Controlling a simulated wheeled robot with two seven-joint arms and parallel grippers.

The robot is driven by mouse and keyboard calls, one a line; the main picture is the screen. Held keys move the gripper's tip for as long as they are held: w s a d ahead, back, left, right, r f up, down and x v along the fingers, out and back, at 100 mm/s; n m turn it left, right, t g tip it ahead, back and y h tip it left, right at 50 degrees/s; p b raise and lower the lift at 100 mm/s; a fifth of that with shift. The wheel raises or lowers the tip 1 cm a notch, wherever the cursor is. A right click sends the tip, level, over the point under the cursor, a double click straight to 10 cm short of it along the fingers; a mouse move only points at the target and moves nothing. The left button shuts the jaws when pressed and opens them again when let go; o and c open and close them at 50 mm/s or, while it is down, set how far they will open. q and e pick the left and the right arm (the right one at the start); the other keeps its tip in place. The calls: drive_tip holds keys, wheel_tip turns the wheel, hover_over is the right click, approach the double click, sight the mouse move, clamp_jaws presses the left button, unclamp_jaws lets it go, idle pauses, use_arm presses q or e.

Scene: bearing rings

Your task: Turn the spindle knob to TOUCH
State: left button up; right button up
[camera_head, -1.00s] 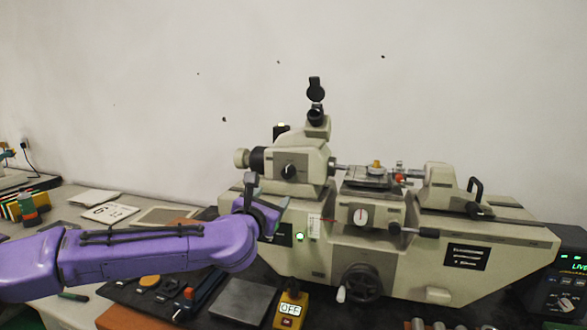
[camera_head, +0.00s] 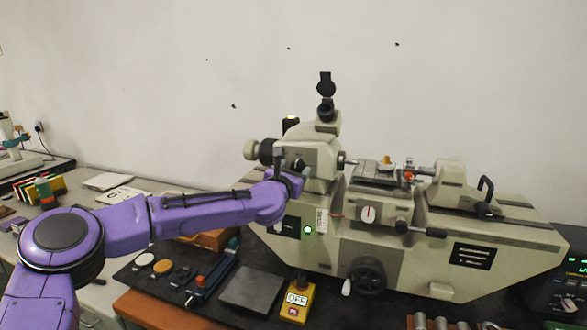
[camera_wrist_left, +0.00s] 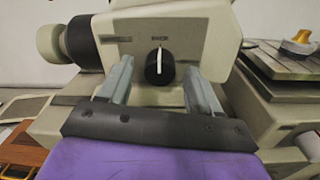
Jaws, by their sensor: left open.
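The spindle knob (camera_wrist_left: 158,67) is a black round knob with a white pointer line on the beige headstock. Its pointer stands about upright. Small labels lie above it and to its left, too small to read surely. My left gripper (camera_head: 292,172) is at the headstock (camera_head: 320,158) in the head view and largely covers the knob there. In the left wrist view, its two grey fingers (camera_wrist_left: 160,78) are open, one on each side of the knob, with gaps and no visible contact. My right gripper is not in view.
The beige measuring machine (camera_head: 340,245) fills the middle and right of the bench. An eyepiece (camera_head: 326,105) rises above the headstock. A yellow OFF box (camera_head: 297,302) and a grey plate (camera_head: 253,288) lie in front. A readout (camera_head: 560,290) stands at the right.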

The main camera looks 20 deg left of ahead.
use_arm(q)
drive_tip(key=shift+w, duration=0.1)
drive_tip(key=c, duration=1.1)
drive_tip(key=shift+o, duration=0.2)
drive_tip(key=shift+f, duration=0.1)
drive_tip(key=shift+m, duration=0.4)
drive_tip(key=m+b, duration=0.2)
drive_tip(key=m, duration=0.1)
drive_tip(key=shift+d+f, duration=0.1)
drive_tip(key=m+b, duration=0.1)
drive_tip(key=m, duration=0.3)
drive_tip(key=m+b, duration=0.1)
drive_tip(key=m, duration=0.9)
drive_tip(key=shift+f+h, duration=0.15)
drive_tip(key=shift+h, duration=0.15)
drive_tip(key=shift+m, duration=0.5)
